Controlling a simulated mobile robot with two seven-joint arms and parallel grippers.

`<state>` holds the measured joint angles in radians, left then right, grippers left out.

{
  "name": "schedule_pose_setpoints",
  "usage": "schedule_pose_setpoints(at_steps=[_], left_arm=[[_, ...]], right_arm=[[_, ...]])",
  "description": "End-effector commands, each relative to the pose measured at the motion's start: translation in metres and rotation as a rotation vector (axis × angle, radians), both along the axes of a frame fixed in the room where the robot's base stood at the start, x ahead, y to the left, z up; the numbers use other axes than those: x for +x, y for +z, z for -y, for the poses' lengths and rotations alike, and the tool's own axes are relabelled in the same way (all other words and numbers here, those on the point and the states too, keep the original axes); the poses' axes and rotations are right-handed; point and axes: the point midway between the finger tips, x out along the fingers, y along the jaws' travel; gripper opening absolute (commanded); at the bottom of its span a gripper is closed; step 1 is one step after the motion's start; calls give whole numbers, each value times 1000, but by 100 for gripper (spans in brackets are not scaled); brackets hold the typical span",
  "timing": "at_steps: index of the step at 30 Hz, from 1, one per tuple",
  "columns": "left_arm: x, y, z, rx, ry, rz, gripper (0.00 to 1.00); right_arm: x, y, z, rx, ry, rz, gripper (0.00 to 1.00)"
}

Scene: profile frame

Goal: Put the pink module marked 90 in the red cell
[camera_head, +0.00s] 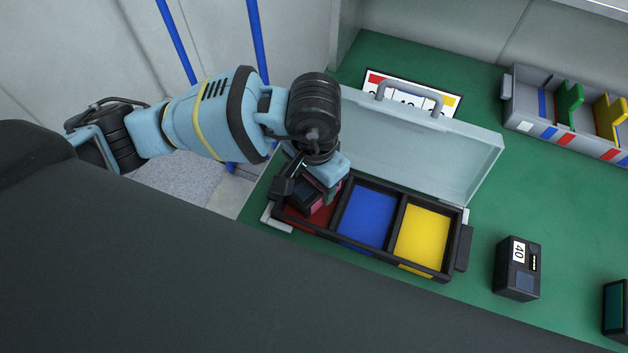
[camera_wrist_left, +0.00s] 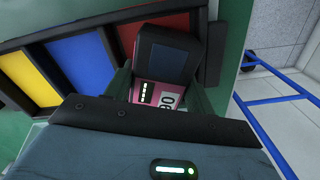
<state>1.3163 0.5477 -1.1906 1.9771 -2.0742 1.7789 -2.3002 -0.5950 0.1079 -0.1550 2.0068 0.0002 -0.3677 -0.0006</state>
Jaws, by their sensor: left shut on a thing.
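The pink module marked 90 (camera_wrist_left: 155,93) is between the fingers of my left gripper (camera_wrist_left: 160,98), which is shut on it. In the head view the pink module (camera_head: 317,207) shows partly behind the gripper (camera_head: 308,190), over the red cell (camera_head: 296,220). The red cell also shows in the left wrist view (camera_wrist_left: 128,38). It is the left cell of a black-framed tray, beside a blue cell (camera_head: 368,216) and a yellow cell (camera_head: 422,235). I cannot tell whether the module touches the cell floor. My right gripper is not in view.
A grey lid (camera_head: 430,150) stands open behind the cells, with a card (camera_head: 455,100) behind it. A dark module marked 40 (camera_head: 517,268) stands on the green table to the right. A grey bin with coloured dividers (camera_head: 530,105) is at the back right.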

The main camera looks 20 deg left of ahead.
Motion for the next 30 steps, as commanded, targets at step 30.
schedule_pose_setpoints(at_steps=[30], left_arm=[[1,2,0,-1,-1,5,63]], right_arm=[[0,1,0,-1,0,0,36]])
